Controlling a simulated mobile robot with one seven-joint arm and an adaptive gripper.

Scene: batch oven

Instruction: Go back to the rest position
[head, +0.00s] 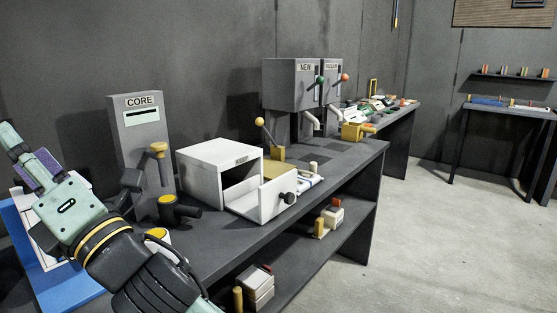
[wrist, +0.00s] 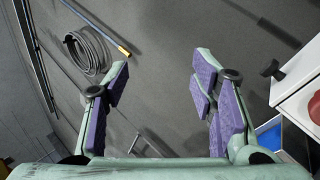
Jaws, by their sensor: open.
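My arm comes up from the bottom left. No object is held.
A grey CORE unit (head: 140,122) stands just right of my gripper. A white box with an open drawer (head: 262,205) sits on the dark bench (head: 225,245). Lever machines (head: 292,84) stand farther back. The floor (head: 430,220) at right is clear. A coiled hose (wrist: 88,52) hangs on the wall.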

